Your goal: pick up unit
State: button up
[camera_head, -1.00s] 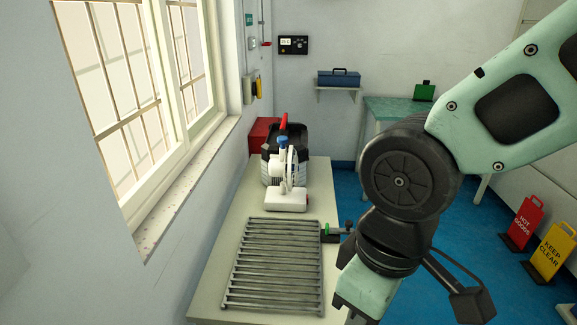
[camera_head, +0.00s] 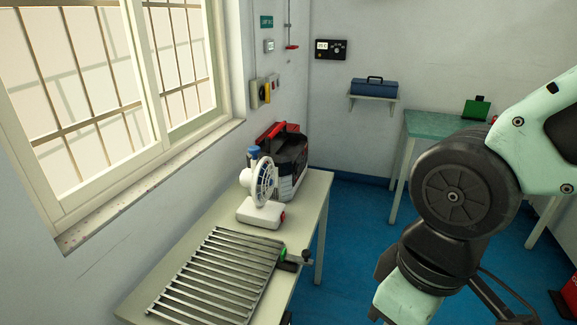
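The task's unit is most likely the small white fan (camera_head: 263,190) with a white base and a blue knob on top. It stands upright on the pale table (camera_head: 314,192), behind a metal slatted rack (camera_head: 222,279). My arm is at the right of the view, apart from the table's items. My gripper's fingers are below the bottom edge of the picture, so I cannot see whether they hold anything.
A black and grey case with red parts (camera_head: 290,158) stands behind the fan. A green-black clamp-like piece (camera_head: 292,261) sits at the rack's right edge. A blue toolbox (camera_head: 374,86) is on a wall shelf. A green-topped table (camera_head: 440,126) stands back right. Blue floor (camera_head: 352,225) is clear between.

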aim_at(290, 162)
jog(key=i+l+u, duration=0.1)
jog(key=i+l, duration=0.15)
jog(key=i+l+u, duration=0.1)
jog(key=i+l, duration=0.2)
jog(key=l, duration=0.15)
jog(key=i+l+u, duration=0.1)
jog(key=i+l, duration=0.15)
jog(key=i+l+u, duration=0.1)
jog(key=l, duration=0.4)
jog(key=i+l+u, duration=0.15)
jog(key=i, duration=0.95)
